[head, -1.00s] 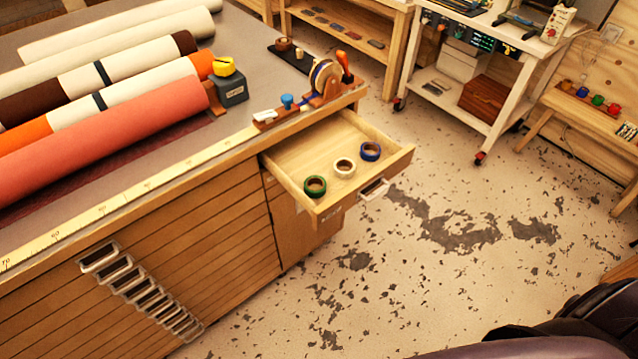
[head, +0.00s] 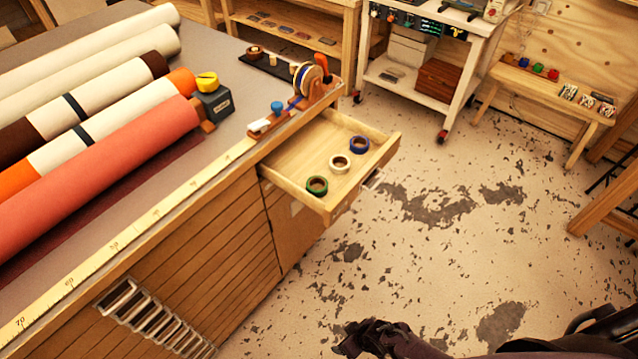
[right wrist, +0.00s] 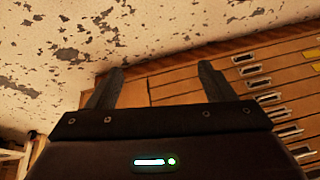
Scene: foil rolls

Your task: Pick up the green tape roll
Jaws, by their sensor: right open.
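The green tape roll (head: 317,193) lies flat in the open drawer (head: 295,160), near its front left corner. A white tape roll (head: 339,169) and a blue tape roll (head: 359,151) lie beside it in a row toward the back right. My right gripper (right wrist: 160,82) is open and empty in the right wrist view, with the floor and the cabinet's drawer fronts beyond its fingers. In the head view my dark right arm shows at the bottom right, well apart from the drawer. My left gripper is not in view.
Drawer handles (head: 150,315) line the cabinet front. A white cart (head: 455,90) and a wooden bench (head: 550,95) stand behind. The floor right of the drawer is clear.

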